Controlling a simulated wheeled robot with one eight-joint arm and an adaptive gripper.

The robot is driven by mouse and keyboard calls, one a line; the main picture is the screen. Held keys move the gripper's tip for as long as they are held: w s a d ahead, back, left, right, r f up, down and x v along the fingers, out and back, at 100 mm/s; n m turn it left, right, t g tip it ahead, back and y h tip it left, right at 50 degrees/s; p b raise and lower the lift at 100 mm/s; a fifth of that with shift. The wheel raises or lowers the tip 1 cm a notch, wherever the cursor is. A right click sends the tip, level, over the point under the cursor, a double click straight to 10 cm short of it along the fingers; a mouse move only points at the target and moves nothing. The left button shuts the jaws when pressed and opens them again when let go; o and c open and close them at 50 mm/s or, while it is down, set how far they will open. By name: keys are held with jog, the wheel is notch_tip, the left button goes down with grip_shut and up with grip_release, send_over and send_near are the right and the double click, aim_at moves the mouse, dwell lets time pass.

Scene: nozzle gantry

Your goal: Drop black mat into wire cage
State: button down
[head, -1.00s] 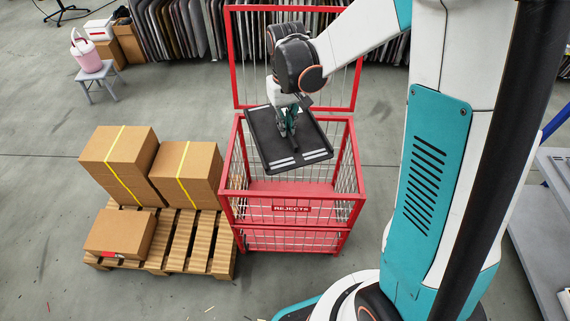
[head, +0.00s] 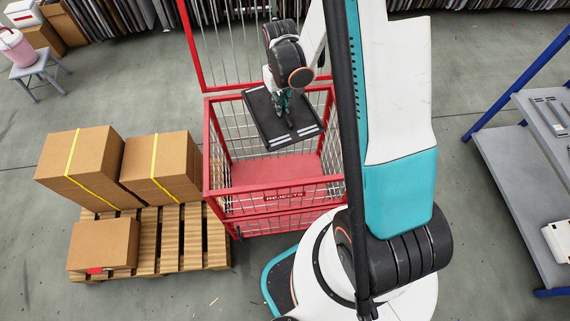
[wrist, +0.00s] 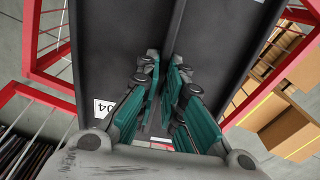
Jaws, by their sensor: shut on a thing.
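The black mat (head: 264,122) is a dark, flat rectangular piece with pale strips along its near end. It hangs tilted over the open top of the wire cage. My gripper (head: 288,112) is shut on the mat's central ridge from above; in the wrist view its teal fingers (wrist: 166,95) close on that ridge and the mat (wrist: 215,45) fills the middle. The red-framed wire cage (head: 213,160) bears a REJECTS label and has a raised mesh panel at the back. Its red floor shows empty below the mat. The cage's red frame also shows in the wrist view (wrist: 40,92).
A wooden pallet (head: 190,235) with several cardboard boxes (head: 160,170) stands close to the cage's left. A stool (head: 38,68) with a pink-and-white container is at the far left. A blue-legged grey shelf unit (head: 505,165) stands at the right. Hanging dark sheets line the back.

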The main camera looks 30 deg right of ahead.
notch_tip(320, 180, down, 6)
jog(key=b, duration=0.2)
jog(key=shift+r+b, duration=0.25)
jog(key=shift+b, duration=0.1)
jog(key=c, duration=1.6)
grip_release()
jog(key=shift+c, duration=0.2)
notch_tip(320, 180, up, 12)
jog(key=shift+r, duration=0.1)
